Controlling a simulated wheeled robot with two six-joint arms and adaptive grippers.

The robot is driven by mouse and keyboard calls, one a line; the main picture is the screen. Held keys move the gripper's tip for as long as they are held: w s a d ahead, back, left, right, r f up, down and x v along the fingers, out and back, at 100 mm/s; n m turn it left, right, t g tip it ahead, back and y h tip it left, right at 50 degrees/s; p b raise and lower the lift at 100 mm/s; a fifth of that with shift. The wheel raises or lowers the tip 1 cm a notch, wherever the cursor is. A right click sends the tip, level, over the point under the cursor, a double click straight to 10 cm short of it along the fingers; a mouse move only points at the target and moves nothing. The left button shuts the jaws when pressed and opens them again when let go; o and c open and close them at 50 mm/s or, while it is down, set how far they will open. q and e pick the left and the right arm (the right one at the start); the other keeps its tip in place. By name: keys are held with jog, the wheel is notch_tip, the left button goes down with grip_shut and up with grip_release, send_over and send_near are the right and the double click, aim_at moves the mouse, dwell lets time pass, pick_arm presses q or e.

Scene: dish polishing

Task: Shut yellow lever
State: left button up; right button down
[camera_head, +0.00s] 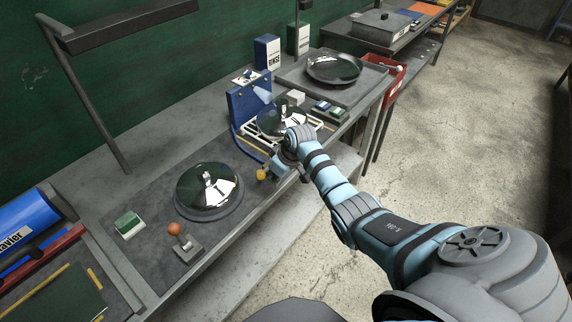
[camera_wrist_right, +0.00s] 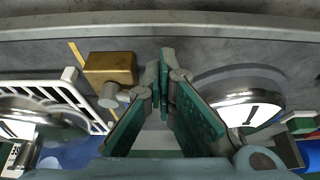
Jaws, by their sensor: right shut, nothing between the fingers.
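A yellow-brass valve fitting (camera_head: 261,174) stands near the bench's front edge, between the two nearer round dishes. A thin yellow bar (camera_head: 251,145) shows behind it; I cannot tell whether it joins the fitting. In the right wrist view a brass block (camera_wrist_right: 110,68) with a grey knob is just left of my fingers, and a thin yellow strip (camera_wrist_right: 75,51) runs beyond it. My right gripper (camera_head: 279,167) is low over the bench beside the fitting. Its green-padded fingers (camera_wrist_right: 164,75) are shut and empty. Contact with the fitting cannot be told. My left gripper is out of view.
A shiny dish (camera_head: 208,190) lies left of the gripper, and another (camera_head: 282,118) sits by a white rack (camera_wrist_right: 62,98). A blue box (camera_head: 247,103) stands behind. Floor is clear at right.

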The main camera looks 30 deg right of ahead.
jog(key=shift+w+a, duration=0.2)
jog(key=shift+a, duration=0.1)
jog(key=shift+w+a, duration=0.3)
jog(key=shift+a, duration=0.1)
jog(key=shift+w+a, duration=0.1)
jog(key=shift+s, duration=0.45)
jog(key=s+a+r, duration=0.1)
jog(key=s+r, duration=0.4)
jog(key=r, duration=0.2)
jog(key=shift+s, duration=0.4)
